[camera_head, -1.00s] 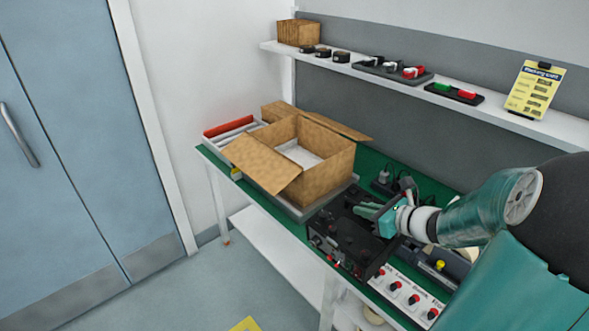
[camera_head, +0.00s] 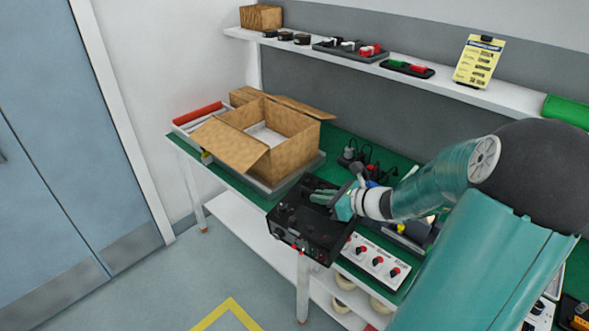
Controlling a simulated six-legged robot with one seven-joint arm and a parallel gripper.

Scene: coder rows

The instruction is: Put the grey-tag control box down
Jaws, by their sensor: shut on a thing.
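The control box (camera_head: 300,232) is black with knobs and small fittings on its front face. I cannot make out a grey tag on it. My gripper (camera_head: 324,196) is shut on the box from its upper right side, and the fingers lie over its top.
An open cardboard carton (camera_head: 297,152) stands on a grey tray to the left. A white panel with red knobs (camera_head: 372,262) lies right of the box. Black plugs (camera_head: 352,155) stand behind it. A shelf (camera_head: 440,82) with small parts runs above. A narrow bench strip left of the box is clear.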

